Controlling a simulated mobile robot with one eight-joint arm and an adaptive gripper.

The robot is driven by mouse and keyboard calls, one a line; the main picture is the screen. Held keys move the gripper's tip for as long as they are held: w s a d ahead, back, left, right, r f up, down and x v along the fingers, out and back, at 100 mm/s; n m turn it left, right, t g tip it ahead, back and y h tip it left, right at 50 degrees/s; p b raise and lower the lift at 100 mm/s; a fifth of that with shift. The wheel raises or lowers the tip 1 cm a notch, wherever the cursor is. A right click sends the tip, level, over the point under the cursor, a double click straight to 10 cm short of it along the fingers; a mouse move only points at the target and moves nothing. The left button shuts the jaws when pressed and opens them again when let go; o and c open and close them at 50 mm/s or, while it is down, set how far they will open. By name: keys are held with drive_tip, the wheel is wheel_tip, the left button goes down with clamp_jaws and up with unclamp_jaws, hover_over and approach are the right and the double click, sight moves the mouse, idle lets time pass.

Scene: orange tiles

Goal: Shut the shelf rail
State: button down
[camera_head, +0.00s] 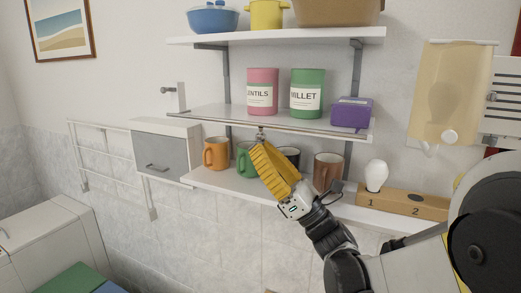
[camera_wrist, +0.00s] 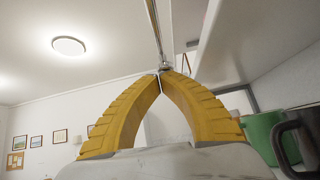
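The shelf rail (camera_head: 290,130) is a thin metal bar along the front edge of the middle shelf (camera_head: 225,118). It also shows in the wrist view as a thin rod (camera_wrist: 154,22) running up from the fingertips. A small metal knob (camera_head: 261,134) hangs at the rail, and it shows in the wrist view (camera_wrist: 166,65) too. My gripper (camera_head: 258,144) has yellow ribbed fingers, drawn together just below the knob. In the wrist view its tips (camera_wrist: 161,73) meet at the knob; I cannot tell whether they pinch it.
The middle shelf holds a pink tin (camera_head: 263,91), a green tin (camera_head: 307,93) and a purple box (camera_head: 351,113). Mugs stand on the lower shelf behind my gripper, including an orange mug (camera_head: 216,154) and a brown mug (camera_head: 328,170). A light bulb (camera_head: 376,175) stands right.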

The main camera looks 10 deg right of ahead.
drive_tip(key=shift+s+a+r+m+t+h+p, duration=0.15)
drive_tip(key=shift+r+m+t+h+p, duration=0.1)
drive_tip(key=shift+m+t+h, duration=0.5)
drive_tip(key=shift+s+r+m+t+h+p, duration=0.15)
drive_tip(key=shift+m+t+h, duration=0.3)
drive_tip(key=shift+m, duration=0.5)
drive_tip(key=r+m+h+p, duration=0.3)
drive_tip(key=m+h+p, duration=0.2)
drive_tip(key=m, duration=0.1)
drive_tip(key=r+m+h+p, duration=0.3)
drive_tip(key=m+h+p, duration=0.2)
drive_tip(key=m+p, duration=0.1)
drive_tip(key=r+m+h+p, duration=0.3)
drive_tip(key=m+h+p, duration=0.2)
drive_tip(key=m, duration=0.3)
drive_tip(key=shift+w+d+r+t, duration=0.2)
drive_tip(key=shift+w+r+t, duration=0.15)
drive_tip(key=shift+r+t, duration=0.05)
drive_tip(key=shift+w+d+r+p, duration=0.4)
drive_tip(key=shift+w+r+p, duration=0.1)
drive_tip(key=shift+w+p, duration=0.15)
